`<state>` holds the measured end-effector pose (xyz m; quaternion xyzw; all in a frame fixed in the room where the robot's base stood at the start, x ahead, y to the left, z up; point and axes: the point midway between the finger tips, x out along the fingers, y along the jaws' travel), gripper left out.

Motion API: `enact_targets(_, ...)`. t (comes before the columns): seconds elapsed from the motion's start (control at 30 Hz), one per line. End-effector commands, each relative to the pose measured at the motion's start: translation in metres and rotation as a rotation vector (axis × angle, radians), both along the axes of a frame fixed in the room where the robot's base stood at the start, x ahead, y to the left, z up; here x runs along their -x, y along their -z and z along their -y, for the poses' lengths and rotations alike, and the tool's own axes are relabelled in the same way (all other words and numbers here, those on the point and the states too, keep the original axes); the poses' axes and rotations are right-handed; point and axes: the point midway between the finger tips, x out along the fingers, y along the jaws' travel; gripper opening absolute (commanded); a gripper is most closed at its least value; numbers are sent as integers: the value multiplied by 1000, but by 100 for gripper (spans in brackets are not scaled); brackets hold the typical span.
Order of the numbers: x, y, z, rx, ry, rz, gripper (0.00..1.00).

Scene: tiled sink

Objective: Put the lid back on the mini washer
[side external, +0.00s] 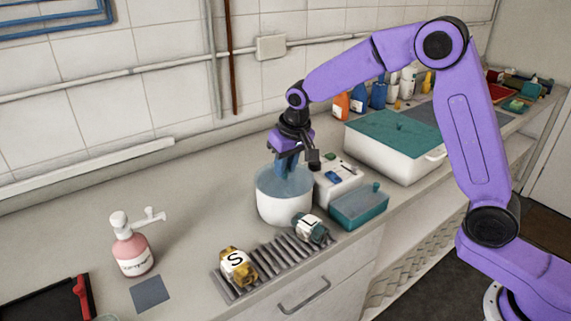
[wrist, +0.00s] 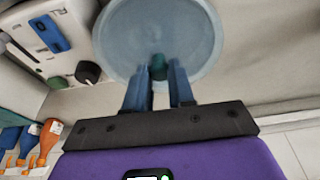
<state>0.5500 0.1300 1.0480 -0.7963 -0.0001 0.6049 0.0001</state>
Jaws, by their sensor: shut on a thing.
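The mini washer has a round white tub (side external: 284,208) and a white control box (side external: 345,190) with a blue switch and dark knob at its right. The lid (side external: 272,183) is a translucent pale-blue disc at the top of the tub in the side view. I cannot tell whether it rests on the rim or is just above it. My gripper (side external: 287,165) points down over the tub. In the wrist view the lid (wrist: 158,28) fills the top middle, and my blue fingers are shut on its dark green knob (wrist: 158,67). The tub's inside is hidden.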

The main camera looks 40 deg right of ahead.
Motion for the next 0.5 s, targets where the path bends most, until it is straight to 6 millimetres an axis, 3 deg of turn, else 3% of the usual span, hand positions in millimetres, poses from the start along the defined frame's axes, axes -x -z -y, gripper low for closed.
enact_targets(0.37, 0, 0, 0, 0, 0, 0, 0)
enact_targets(0.4, 0, 0, 0, 0, 0, 0, 27)
enact_targets(0.5, 0, 0, 0, 0, 0, 1, 53)
